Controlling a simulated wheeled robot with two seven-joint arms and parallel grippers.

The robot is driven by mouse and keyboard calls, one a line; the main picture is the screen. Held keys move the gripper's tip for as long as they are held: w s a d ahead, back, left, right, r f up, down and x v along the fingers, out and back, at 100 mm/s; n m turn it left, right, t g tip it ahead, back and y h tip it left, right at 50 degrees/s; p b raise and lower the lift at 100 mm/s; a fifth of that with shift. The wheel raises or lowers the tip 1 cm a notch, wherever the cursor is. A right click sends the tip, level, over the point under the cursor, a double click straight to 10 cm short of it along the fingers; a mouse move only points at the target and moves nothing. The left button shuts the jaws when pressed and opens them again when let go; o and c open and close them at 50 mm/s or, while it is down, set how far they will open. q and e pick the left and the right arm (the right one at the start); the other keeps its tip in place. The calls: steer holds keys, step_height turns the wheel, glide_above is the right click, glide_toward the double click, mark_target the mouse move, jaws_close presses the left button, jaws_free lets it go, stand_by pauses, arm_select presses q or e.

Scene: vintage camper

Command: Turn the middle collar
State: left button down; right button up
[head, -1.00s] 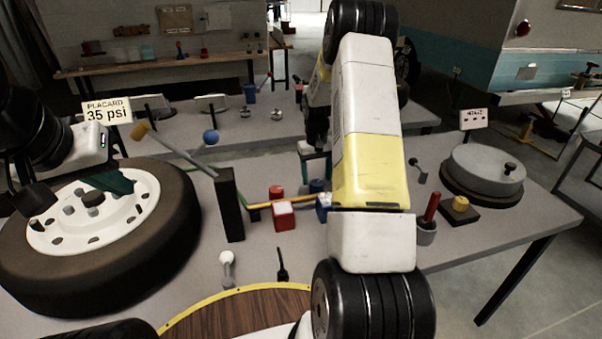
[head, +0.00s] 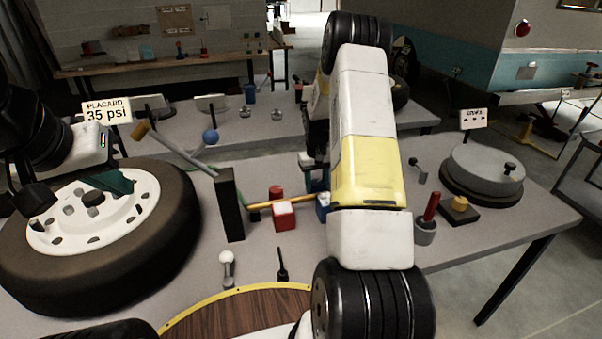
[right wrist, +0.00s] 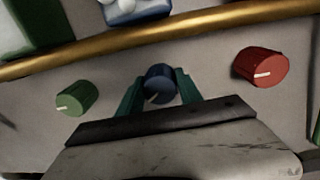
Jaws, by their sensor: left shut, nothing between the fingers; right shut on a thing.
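In the right wrist view a small round blue collar (right wrist: 160,85) with a white mark pointing to the lower left sits between a green collar (right wrist: 76,99) on the left and a red collar (right wrist: 262,67) on the right. My right gripper (right wrist: 160,92) has its teal fingers on both sides of the blue collar, shut on it. In the head view my right arm hides the blue collar; the red collar (head: 276,192) shows behind a red block. My left gripper (head: 112,182) is shut and empty above the wheel at the left.
A brass pipe (head: 262,204) with a red block (head: 284,215) and a blue block (head: 323,203) runs near the collars. A dark upright post (head: 229,205) stands at its left end. The large wheel (head: 170,228) fills the left. A grey cup (head: 425,232) stands right of my arm.

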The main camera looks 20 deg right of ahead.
mark_target(315, 182)
steer(key=shift+m, duration=0.3)
steer(key=m, duration=0.2)
steer(key=shift+m, duration=0.3)
steer(key=shift+w+m, duration=0.1)
steer(key=shift+m, duration=1.7)
steer(key=o, duration=1.4)
steer(key=shift+c, duration=0.2)
steer(key=shift+r, duration=0.1)
step_height(315, 182, up, 8)
steer(key=shift+w+a+f, duration=0.1)
steer(key=shift+a+f, duration=0.05)
